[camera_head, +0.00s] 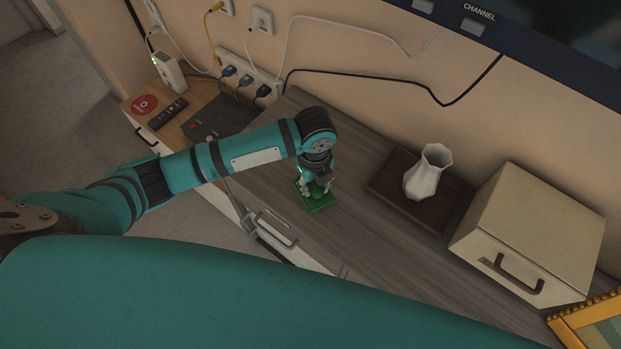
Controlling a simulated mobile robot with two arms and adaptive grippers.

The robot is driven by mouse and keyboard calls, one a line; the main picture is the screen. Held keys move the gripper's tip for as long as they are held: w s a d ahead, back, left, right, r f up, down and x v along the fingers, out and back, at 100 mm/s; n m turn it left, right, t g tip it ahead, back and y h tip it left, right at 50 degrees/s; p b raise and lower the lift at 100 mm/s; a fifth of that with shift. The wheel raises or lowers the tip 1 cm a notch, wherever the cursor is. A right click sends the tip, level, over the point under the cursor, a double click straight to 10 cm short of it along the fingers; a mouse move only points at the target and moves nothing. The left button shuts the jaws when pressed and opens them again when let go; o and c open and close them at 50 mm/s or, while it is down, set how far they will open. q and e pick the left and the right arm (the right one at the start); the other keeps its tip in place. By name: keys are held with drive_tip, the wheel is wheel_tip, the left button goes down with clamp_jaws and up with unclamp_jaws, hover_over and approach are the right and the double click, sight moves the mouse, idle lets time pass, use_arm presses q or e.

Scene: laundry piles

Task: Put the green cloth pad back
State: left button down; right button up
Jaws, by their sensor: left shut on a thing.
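The green cloth pad (318,206) is at the left part of the grey wooden cabinet top, near its front edge. It is a small flat green square, partly hidden under my gripper. My left gripper (314,191) points down from above and is shut on the pad. Whether the pad touches the cabinet top or hangs just above it I cannot tell. My right gripper does not show.
A white vase (428,172) stands on a dark brown tray (388,181) right of my gripper. A beige box (535,229) with a brown handle is farther right. A remote (167,111), a red disc (144,104) and a power strip (250,75) with cables are at the left.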

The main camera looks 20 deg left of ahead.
sight(311, 184)
use_arm(q)
drive_tip(key=shift+w+a, duration=0.45)
drive_tip(key=shift+w, duration=0.35)
drive_tip(key=shift+w+a+f+p, duration=0.2)
drive_tip(key=shift+f+p, duration=0.15)
drive_tip(key=shift+f, duration=0.6)
drive_tip(key=shift+w+a+f+p, duration=0.15)
drive_tip(key=shift+f+p, duration=0.15)
drive_tip(key=shift+f, duration=0.65)
drive_tip(key=shift+d+f, duration=0.1)
drive_tip(key=c, duration=1.1)
unclamp_jaws()
wheel_tip(311, 184, up, 12)
drive_tip(key=shift+r+b, duration=0.15)
drive_tip(key=shift+b, duration=0.45)
